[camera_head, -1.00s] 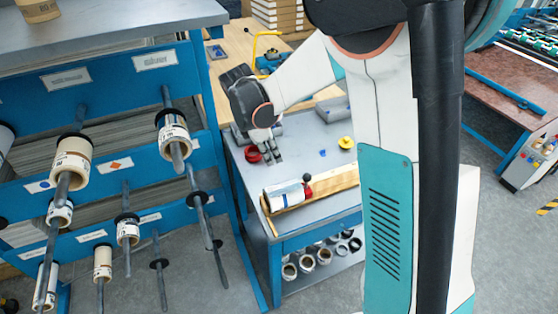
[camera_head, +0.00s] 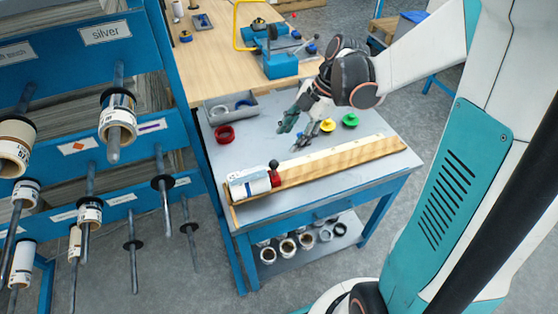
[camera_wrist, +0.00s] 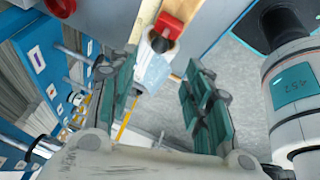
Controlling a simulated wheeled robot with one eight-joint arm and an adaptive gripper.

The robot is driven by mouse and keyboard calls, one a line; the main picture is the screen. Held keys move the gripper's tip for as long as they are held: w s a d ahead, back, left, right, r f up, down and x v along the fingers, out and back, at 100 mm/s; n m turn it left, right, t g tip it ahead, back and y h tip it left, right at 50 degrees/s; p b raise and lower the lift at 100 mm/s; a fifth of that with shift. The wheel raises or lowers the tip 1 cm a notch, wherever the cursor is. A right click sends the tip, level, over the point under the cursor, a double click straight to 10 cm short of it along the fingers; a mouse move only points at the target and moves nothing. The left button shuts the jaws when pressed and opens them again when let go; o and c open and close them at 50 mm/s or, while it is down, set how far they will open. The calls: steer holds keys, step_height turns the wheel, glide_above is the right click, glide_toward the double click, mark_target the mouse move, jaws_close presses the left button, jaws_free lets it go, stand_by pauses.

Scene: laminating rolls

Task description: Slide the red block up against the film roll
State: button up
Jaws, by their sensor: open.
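The film roll (camera_head: 248,184), white with a blue band, lies at the left end of a wooden rail (camera_head: 340,165) on the grey cart top. The red block (camera_head: 276,180), with a black knob, sits at the roll's right end. Any gap between them is too small to tell. My gripper (camera_head: 297,136) is open and empty, behind the rail and to the right of the block. In the wrist view, the red block (camera_wrist: 170,26) and the roll (camera_wrist: 154,72) appear between the open fingers (camera_wrist: 162,62), apart from them.
A red ring (camera_head: 224,134) and a grey tray (camera_head: 230,107) lie behind the roll. Yellow (camera_head: 327,125) and green (camera_head: 350,120) knobbed pieces stand near my gripper. A roll rack (camera_head: 80,120) stands left. The rail's right part is clear.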

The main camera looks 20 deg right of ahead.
mark_target(276, 161)
steer(key=b+x, duration=0.3)
steer(key=x, duration=0.8)
steer(key=shift+a+f+b, duration=0.15)
steer(key=shift+f+b, duration=0.15)
steer(key=shift+b, duration=0.1)
jaws_close()
steer(key=shift+a, duration=0.1)
